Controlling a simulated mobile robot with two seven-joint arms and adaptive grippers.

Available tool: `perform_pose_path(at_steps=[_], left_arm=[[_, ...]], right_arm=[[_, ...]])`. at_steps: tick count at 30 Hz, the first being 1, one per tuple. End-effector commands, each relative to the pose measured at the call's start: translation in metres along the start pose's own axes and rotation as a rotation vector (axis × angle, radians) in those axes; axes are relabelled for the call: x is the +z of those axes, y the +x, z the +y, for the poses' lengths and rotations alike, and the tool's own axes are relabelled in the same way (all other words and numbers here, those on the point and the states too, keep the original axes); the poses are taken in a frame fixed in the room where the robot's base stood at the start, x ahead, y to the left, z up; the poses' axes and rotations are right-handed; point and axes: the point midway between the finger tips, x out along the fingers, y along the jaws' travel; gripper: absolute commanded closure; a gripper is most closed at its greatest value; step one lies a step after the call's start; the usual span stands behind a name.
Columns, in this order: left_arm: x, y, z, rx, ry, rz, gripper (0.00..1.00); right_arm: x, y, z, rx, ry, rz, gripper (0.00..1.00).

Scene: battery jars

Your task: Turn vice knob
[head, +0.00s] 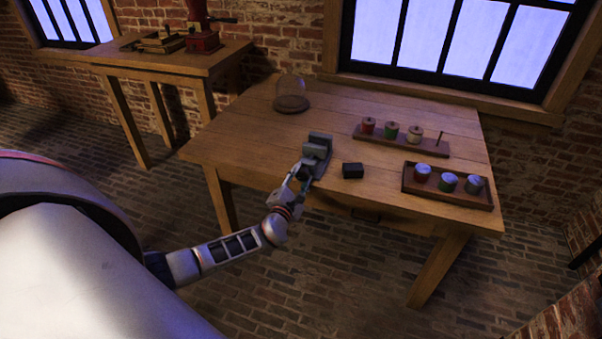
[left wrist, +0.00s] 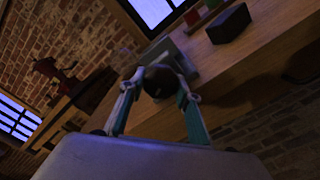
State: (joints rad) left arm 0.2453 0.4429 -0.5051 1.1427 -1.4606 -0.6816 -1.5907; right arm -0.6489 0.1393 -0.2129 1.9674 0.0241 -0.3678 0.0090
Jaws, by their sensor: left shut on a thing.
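A grey metal vice (head: 317,150) stands near the front edge of the wooden table, left of the small black block. My left gripper (head: 304,174) is at the near end of the vice. In the left wrist view the fingers of my left gripper (left wrist: 157,84) are closed around a dark round knob (left wrist: 157,80) at the front of the vice. The vice body (left wrist: 180,58) shows behind the knob, partly hidden by the fingers. In the head view the gripper covers the knob. My right gripper is not in view.
A black block (head: 353,171) sits right of the vice. A glass dome (head: 291,90) stands at the back left. A side table (head: 170,60) holds a red grinder (head: 203,40).

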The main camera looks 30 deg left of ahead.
Motion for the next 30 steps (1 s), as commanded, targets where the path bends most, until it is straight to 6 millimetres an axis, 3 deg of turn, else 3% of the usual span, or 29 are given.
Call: perform_pose_path(at_steps=[11,20,30], left_arm=[[0.001,0.000,0.003,-0.001,0.329,0.001,0.89],[0.001,0.000,0.003,-0.001,0.497,0.001,0.89],[0.001,0.000,0.002,0.000,0.563,0.000,0.89]], right_arm=[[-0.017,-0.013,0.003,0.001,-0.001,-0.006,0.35],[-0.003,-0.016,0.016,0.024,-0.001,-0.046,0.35],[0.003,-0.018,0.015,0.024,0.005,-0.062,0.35]])
